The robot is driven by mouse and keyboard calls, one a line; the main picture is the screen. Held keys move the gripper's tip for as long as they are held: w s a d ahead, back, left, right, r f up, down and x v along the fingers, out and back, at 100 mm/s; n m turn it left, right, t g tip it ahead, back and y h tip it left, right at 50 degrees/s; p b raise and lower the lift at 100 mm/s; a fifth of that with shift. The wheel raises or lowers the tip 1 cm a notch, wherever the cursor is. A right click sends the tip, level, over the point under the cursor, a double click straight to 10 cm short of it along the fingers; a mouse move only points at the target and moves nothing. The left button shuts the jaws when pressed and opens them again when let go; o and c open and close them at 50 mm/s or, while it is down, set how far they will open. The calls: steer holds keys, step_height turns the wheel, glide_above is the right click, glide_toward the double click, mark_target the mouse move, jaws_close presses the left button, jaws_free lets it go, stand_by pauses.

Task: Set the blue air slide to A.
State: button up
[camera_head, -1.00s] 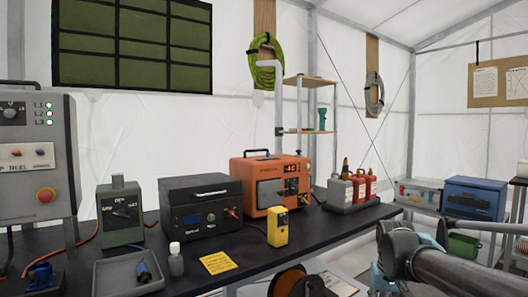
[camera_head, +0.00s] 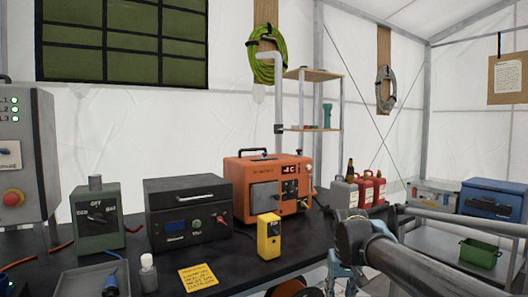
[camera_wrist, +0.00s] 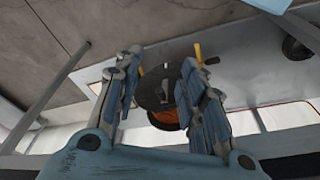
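A dark reel with an orange part shows beyond the fingers. In the head view, part of my gripper shows beyond the table's front edge, well to the right of the blue fitting.
The black table (camera_head: 225,262) holds a green dial box (camera_head: 97,222), a black power unit (camera_head: 188,215), an orange machine (camera_head: 250,178), a yellow meter (camera_head: 269,238) and a grey tray (camera_head: 75,282) with a blue plug. A grey control panel (camera_head: 22,150) stands at left.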

steer(key=w+a+r, duration=0.2)
steer(key=w+r, duration=0.4)
steer(key=r, duration=0.3)
steer(key=w+a+r, duration=0.1)
steer(key=w+r, duration=0.5)
steer(key=r, duration=0.4)
steer(key=w+a+r+n+t, duration=0.1)
steer(key=w+a+r, duration=0.6)
steer(key=r, duration=0.5)
steer(key=w+a+r, duration=0.6)
steer(key=w+r, duration=0.2)
steer(key=r, duration=0.3)
steer(key=w+a+r+n+t, duration=0.1)
steer(key=w+a+r, duration=0.6)
steer(key=r, duration=0.5)
steer(key=shift+y, duration=0.4)
steer(key=x, duration=1.6)
steer(key=shift+w+d, duration=0.1)
steer(key=shift+d, duration=0.1)
jaws_close()
